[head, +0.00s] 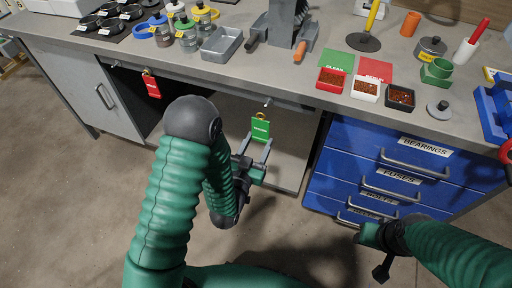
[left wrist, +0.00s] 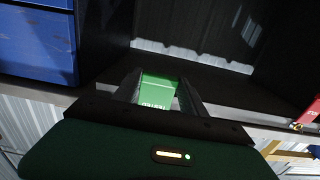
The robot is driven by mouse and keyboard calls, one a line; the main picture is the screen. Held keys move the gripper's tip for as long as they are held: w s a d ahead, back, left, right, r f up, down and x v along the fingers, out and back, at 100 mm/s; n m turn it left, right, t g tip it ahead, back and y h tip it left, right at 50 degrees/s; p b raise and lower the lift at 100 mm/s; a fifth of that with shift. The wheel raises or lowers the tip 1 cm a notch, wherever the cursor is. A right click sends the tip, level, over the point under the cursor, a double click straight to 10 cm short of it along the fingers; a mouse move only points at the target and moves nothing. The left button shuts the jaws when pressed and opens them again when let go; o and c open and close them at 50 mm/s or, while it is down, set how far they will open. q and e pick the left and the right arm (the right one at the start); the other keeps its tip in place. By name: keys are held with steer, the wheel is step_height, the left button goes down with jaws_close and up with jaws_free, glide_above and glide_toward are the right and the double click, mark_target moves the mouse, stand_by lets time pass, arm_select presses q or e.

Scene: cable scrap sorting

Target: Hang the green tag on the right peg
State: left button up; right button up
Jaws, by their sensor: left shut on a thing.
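The green tag (head: 261,130) is upright between the fingers of my left gripper (head: 258,141), its brass ring at the top. The gripper is shut on the tag's lower part. The tag also shows between the fingers in the left wrist view (left wrist: 158,91). The right peg (head: 267,102) sticks out from the bench's front edge, just above the ring in the head view. I cannot tell the depth gap between ring and peg. My right gripper (head: 382,268) is low before the blue drawers; its jaw state is unclear.
Blue drawers (head: 385,165) with handles stand right of the open bay. The bench top (head: 290,85) holds bowls, jars and trays.

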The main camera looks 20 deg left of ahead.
arm_select(q)
steer(key=shift+w+a+f, duration=0.1)
steer(key=shift+w+a, duration=0.05)
steer(key=shift+w, duration=0.85)
steer(key=shift+w+f+b, duration=0.2)
steer(key=shift+w, duration=0.6)
steer(key=shift+w+f+b, duration=0.15)
steer(key=shift+w+f, duration=0.05)
steer(key=shift+w, duration=0.6)
steer(key=shift+w+f+b, duration=0.2)
steer(key=shift+w, duration=0.6)
steer(key=o, duration=1)
steer(key=shift+o, duration=0.2)
